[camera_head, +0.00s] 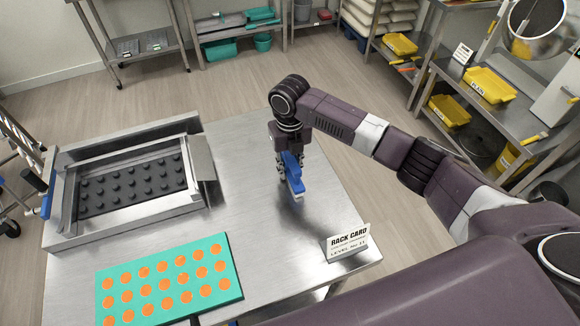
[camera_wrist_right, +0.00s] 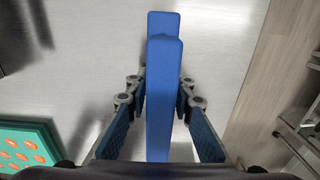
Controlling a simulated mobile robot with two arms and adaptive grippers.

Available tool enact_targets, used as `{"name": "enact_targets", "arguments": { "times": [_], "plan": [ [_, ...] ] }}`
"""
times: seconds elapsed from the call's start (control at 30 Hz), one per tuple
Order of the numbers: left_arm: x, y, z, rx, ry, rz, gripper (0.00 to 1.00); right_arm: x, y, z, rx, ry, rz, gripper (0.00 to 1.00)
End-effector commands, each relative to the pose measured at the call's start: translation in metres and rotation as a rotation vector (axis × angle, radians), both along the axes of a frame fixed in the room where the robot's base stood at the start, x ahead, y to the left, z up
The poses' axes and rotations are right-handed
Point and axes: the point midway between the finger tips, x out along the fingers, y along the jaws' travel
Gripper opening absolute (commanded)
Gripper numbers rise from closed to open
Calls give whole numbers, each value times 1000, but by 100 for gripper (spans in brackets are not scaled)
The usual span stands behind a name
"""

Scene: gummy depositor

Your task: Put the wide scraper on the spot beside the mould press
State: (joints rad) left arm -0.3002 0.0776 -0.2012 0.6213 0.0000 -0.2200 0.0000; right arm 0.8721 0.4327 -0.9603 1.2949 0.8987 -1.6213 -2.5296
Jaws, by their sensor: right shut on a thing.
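The wide scraper (camera_head: 293,176) has a blue handle and a pale lower edge in the head view. My right gripper (camera_head: 287,163) is shut on it over the right part of the steel table. In the right wrist view the blue scraper (camera_wrist_right: 164,90) runs lengthwise between the two fingers. I cannot tell whether its lower edge touches the table. The mould press (camera_head: 70,236), a steel frame around a dark studded plate, stands to the left, well apart from the scraper. Bare tabletop lies between them. My left gripper is not in view.
A teal mould (camera_head: 240,293) with orange gummies lies at the table's front left. A rack card (camera_head: 348,243) stands near the right edge. Shelves with yellow trays (camera_head: 490,86) stand at the right, beyond a floor gap.

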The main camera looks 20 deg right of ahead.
Motion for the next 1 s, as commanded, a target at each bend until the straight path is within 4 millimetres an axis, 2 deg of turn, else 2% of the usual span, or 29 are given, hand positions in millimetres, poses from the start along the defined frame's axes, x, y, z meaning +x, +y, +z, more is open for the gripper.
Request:
{"name": "enact_targets", "arguments": {
  "times": [0.03,0.2,0.57,0.67,1.0],
  "plan": [
    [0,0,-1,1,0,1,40,0,0,-2,0,1,0,23],
    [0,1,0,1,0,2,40,0,0,-1,0,1,0,39],
    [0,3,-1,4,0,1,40,1,0,6,0,-2,1,39],
    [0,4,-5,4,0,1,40,2,0,20,0,-4,0,39],
    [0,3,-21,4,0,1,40,1,0,91,0,-5,1,39]
  ]
}}
